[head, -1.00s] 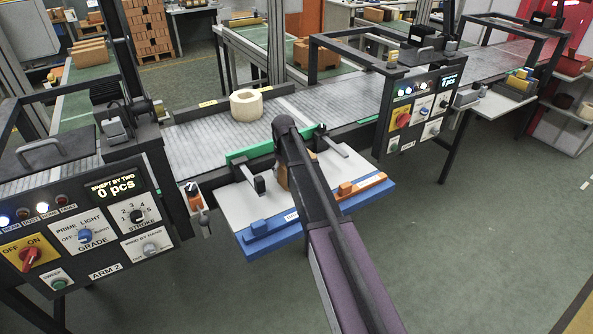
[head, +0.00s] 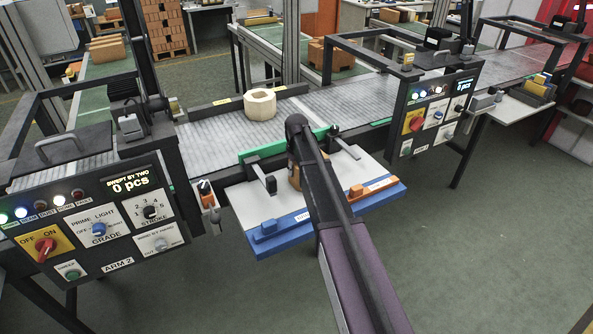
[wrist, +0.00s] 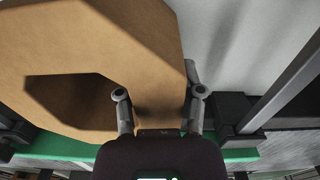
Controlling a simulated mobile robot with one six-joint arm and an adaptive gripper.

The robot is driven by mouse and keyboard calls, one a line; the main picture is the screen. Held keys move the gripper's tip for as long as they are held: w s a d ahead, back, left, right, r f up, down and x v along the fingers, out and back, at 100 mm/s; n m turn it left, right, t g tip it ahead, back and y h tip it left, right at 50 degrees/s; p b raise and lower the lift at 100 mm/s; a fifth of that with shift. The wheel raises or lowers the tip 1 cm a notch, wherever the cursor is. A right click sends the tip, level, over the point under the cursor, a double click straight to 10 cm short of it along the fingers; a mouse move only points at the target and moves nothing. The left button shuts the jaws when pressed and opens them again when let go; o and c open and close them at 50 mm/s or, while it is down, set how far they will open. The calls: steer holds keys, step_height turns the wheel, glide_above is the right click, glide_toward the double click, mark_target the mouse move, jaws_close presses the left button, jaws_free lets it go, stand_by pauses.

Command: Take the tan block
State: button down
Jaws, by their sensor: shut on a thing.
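The tan block (wrist: 110,40) fills the upper left of the wrist view. It is a thick many-sided ring with an angular hole. My gripper (wrist: 158,94) is shut on its wall, one finger over the hole side and the other at the outer side. In the head view only a sliver of the tan block (head: 294,176) shows beside my arm, over the white board (head: 240,203). My arm hides the rest of it and the gripper there. I cannot tell whether the block touches the board.
A cream ring-shaped block (head: 260,103) stands on the grey conveyor (head: 215,134) behind. A green strip (head: 262,151) and black brackets edge the white board. Control panels (head: 95,225) and (head: 436,110) flank it. Floor at right is clear.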

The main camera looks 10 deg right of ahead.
steer(key=shift+r+p, duration=1.4)
steer(key=shift+r, duration=0.2)
steer(key=s, duration=0.5)
steer(key=s+d, duration=0.1)
steer(key=s, duration=0.4)
steer(key=s+r+p, duration=0.1)
steer(key=s, duration=0.5)
steer(key=shift+d+r, duration=0.1)
steer(key=shift+d, duration=0.25)
